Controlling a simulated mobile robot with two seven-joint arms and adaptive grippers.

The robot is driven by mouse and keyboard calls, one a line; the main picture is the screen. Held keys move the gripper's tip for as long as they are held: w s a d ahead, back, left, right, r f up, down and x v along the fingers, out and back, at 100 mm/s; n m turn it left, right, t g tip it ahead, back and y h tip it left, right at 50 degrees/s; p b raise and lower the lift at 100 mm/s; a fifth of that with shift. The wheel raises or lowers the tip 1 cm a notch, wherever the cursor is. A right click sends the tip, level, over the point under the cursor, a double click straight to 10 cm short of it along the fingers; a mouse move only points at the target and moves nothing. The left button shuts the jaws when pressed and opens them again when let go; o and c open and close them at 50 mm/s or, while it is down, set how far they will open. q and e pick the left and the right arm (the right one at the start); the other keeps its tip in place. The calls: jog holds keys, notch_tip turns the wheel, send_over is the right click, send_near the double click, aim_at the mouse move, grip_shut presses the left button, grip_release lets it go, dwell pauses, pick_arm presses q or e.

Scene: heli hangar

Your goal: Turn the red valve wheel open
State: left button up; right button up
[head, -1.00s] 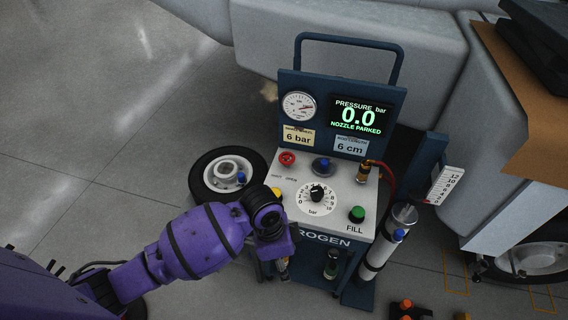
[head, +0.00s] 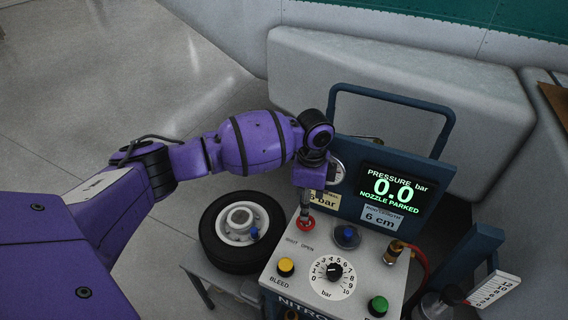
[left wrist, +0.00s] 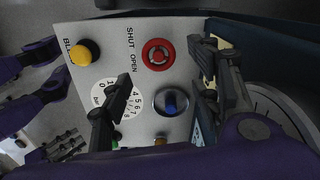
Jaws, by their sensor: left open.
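The red valve wheel (head: 306,223) is at the upper left of the panel, with SHUT and OPEN printed beside it. It shows whole in the left wrist view (left wrist: 158,54) as a red ring with a dark gap around its red hub. My left gripper (head: 304,209) points down just over the wheel and partly covers it in the head view. In the left wrist view my left gripper (left wrist: 160,64) is open, its fingers on either side of the wheel; contact cannot be told. My right gripper (left wrist: 68,146) seems to show small and dark at that view's left edge, its jaws unclear.
The panel also has a yellow BLEED button (head: 286,266), a black dial knob (head: 334,271), a blue knob (head: 347,236), a brass fitting (head: 394,252) and a green button (head: 378,305). The screen (head: 397,194) reads 0.0 bar, nozzle parked. A tyred wheel (head: 215,245) lies left of the cart.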

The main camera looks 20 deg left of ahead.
aim_at(305, 222)
pick_arm(q)
jog(key=f, duration=0.1)
jog(key=s+f, duration=0.1)
jog(key=f, duration=0.1)
jog(key=shift+f, duration=0.25)
jog(key=f, duration=0.3)
jog(key=shift+w+f, duration=0.15)
jog(key=shift+w, duration=0.05)
jog(key=shift+f, duration=0.25)
jog(key=c, duration=1)
jog(key=shift+c, duration=0.6)
jog(key=shift+d+r+n, duration=0.1)
jog(key=shift+r+n, duration=0.15)
jog(key=shift+n, duration=0.25)
jog(key=shift+f+p, duration=0.15)
jog(key=shift+p, duration=0.15)
jog(key=shift+f, duration=0.15)
jog(key=o, duration=0.9)
jog(key=shift+o, duration=1.1)
jog(key=shift+r, duration=0.2)
notch_tip(305, 222, up, 12)
jog(key=shift+f, duration=0.15)
pick_arm(e)
jog(key=shift+s+d+f, duration=0.15)
jog(key=shift+s+d, duration=0.05)
jog(key=shift+s, duration=0.9)
